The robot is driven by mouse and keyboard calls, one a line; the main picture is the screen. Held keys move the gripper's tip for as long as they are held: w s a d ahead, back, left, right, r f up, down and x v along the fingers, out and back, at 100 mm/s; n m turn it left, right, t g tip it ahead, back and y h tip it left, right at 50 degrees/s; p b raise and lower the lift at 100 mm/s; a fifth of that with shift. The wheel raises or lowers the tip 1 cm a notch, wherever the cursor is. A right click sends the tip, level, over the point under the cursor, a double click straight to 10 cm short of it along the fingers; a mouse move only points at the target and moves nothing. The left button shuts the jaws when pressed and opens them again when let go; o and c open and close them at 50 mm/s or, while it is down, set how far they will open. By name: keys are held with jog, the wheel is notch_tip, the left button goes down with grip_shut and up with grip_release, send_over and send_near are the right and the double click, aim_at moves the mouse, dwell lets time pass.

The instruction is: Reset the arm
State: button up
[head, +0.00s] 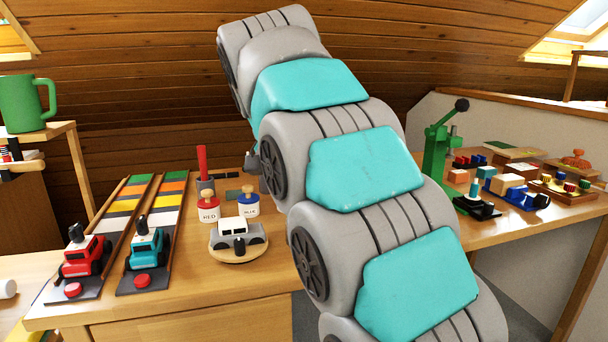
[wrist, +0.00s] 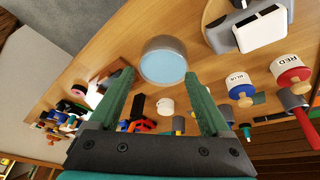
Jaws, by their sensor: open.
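My arm, grey with turquoise panels, rises across the middle of the head view and bends over at the top. My gripper (wrist: 158,85) shows in the wrist view, with two green fingers spread apart and nothing between their tips. In the head view the gripper is mostly hidden behind the arm. A grey round container with a pale blue top (wrist: 163,62) appears on the wooden table just beyond the fingertips. I cannot tell its distance from them.
On the workbench (head: 230,281) stand a white toy car (head: 235,229), RED (head: 208,209) and BLUE (head: 248,206) jars, and red (head: 84,257) and teal (head: 146,249) toy vehicles on tracks. A green press (head: 436,153) and several small parts stand right. A green mug (head: 22,103) stands left.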

jog(key=shift+n+g, duration=0.6)
jog(key=s+d+f, duration=0.1)
jog(key=d, duration=0.1)
jog(key=s+d+f, duration=0.1)
jog(key=s+d, duration=0.1)
jog(key=s+d+f, duration=0.1)
jog(key=d+f, duration=0.1)
jog(key=d, duration=0.1)
jog(key=shift+s, duration=0.35)
jog(key=s+d+f+n+g, duration=0.1)
jog(key=s+d+f, duration=0.2)
jog(key=s+f, duration=0.4)
jog(key=s+d+f+n+g+y, duration=0.1)
jog(key=s+d+f, duration=0.2)
jog(key=s+f, duration=0.4)
jog(key=s+d+f+n+g+y, duration=0.1)
jog(key=s+f, duration=0.7)
jog(key=s, duration=0.9)
jog(key=d+n+g, duration=0.1)
jog(key=d, duration=0.1)
jog(key=shift+d, duration=0.35)
